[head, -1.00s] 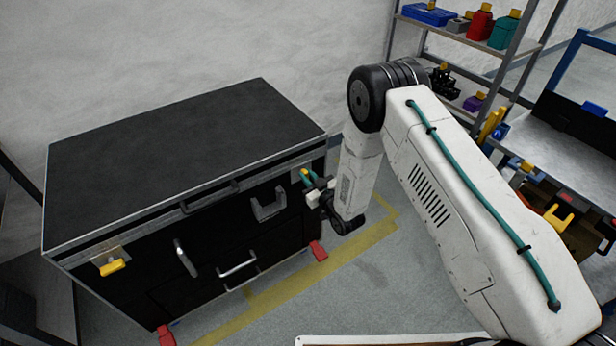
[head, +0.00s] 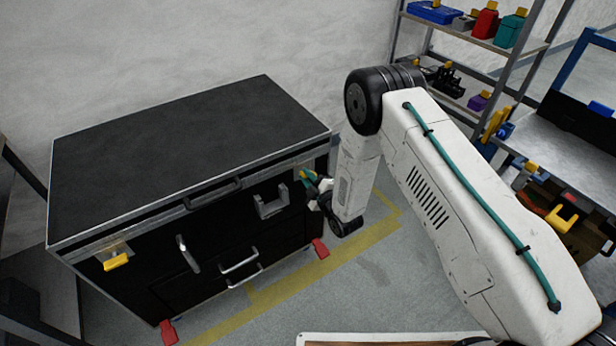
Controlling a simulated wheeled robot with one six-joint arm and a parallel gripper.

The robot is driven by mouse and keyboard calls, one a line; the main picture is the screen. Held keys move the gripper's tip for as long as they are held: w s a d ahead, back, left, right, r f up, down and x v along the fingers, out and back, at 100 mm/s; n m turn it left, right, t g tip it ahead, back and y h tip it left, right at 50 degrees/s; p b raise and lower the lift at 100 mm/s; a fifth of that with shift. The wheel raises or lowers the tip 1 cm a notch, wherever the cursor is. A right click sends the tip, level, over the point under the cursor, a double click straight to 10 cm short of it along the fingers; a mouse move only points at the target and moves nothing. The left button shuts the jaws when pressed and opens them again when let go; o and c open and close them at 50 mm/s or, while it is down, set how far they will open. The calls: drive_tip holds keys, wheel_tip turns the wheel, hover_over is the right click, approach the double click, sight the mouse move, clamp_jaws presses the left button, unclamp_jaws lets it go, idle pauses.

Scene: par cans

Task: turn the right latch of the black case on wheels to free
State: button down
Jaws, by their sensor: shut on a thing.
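The black case on wheels (head: 190,150) stands at the left with its lid down and its front facing me. Its left latch has a yellow handle (head: 116,262) on a metal plate near the front's left end. The right latch (head: 305,174) is at the front's right end, just under the lid edge; a little yellow shows there, and the rest is largely hidden by my gripper. My gripper (head: 311,180) is at the right latch, shut on it. The fingertips are small in view and partly covered by my wrist.
Silver handles (head: 240,262) and a grey bracket (head: 271,202) stick out from the case front. Red pedals (head: 320,248) are at its foot. A shelf (head: 470,42) with coloured containers and a workbench (head: 570,130) stand at the right. The floor before the case is clear.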

drive_tip(key=n, duration=0.3)
drive_tip(key=f+n, duration=0.1)
drive_tip(key=n, duration=0.1)
drive_tip(key=shift+s+a+n, duration=0.15)
drive_tip(key=shift+n, duration=0.25)
idle(0.4)
drive_tip(key=c, duration=1.4)
unclamp_jaws()
drive_tip(key=v, duration=0.7)
drive_tip(key=shift+s+d, duration=0.25)
drive_tip(key=shift+s, duration=0.1)
